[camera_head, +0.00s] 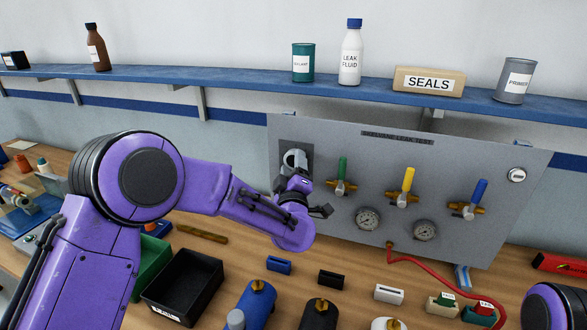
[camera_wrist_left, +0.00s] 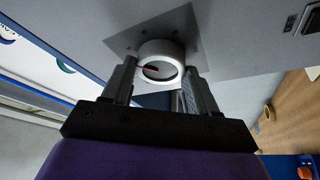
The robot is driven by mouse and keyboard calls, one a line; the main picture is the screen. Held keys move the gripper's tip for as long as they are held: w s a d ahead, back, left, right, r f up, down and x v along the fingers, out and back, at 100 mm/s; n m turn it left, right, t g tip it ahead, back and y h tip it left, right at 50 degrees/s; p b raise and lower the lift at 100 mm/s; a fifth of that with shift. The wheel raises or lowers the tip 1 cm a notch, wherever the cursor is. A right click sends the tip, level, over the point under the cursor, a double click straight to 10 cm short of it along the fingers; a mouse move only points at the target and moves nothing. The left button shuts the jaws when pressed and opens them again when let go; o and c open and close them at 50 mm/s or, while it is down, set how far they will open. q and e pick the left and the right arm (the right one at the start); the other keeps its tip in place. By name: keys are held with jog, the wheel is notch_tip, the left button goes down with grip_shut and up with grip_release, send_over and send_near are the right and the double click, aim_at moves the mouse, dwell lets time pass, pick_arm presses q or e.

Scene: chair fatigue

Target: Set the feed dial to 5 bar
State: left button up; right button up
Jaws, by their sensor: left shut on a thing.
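The feed dial (camera_head: 294,160) is a pale round knob on a dark plate at the upper left of the grey panel (camera_head: 450,180). In the left wrist view the dial (camera_wrist_left: 160,52) shows as a white ring with a dark centre and a reddish pointer. My left gripper (camera_wrist_left: 158,80) is shut on the dial, one finger on each side. In the head view my purple left arm ends at the gripper (camera_head: 300,180), which partly covers the dial. The scale marks and set value cannot be read. Part of my right arm shows at the lower right; its gripper is out of view.
Green (camera_head: 342,170), yellow (camera_head: 408,180) and blue (camera_head: 480,192) valve levers stick out right of the dial. Two gauges (camera_head: 368,218) sit below them. A red hose (camera_head: 440,265) runs to the bench. A black bin (camera_head: 184,284) and cylinders crowd the bench below.

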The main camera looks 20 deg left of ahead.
pick_arm(q)
jog(key=m+b, duration=0.1)
jog(key=m, duration=0.1)
jog(key=m+t+h+b, duration=0.1)
jog(key=b, duration=0.1)
jog(key=m+h+b, duration=0.1)
jog(key=m+b, duration=0.1)
jog(key=shift+f+m+t, duration=0.3)
jog(key=shift+t, duration=0.1)
jog(key=shift+a+r+m+t+h+b, duration=0.1)
jog(key=shift+m+t+h+b, duration=0.15)
jog(key=shift+m+h+b, duration=0.9)
jog(key=shift+a+m+t+h+b, duration=0.2)
jog(key=shift+m+b, duration=0.5)
jog(key=shift+m, duration=1.05)
jog(key=shift+d+h, duration=0.1)
jog(key=shift+h, duration=0.15)
jog(key=o, duration=1.1)
jog(key=shift+c, duration=0.2)
jog(key=shift+w, duration=0.15)
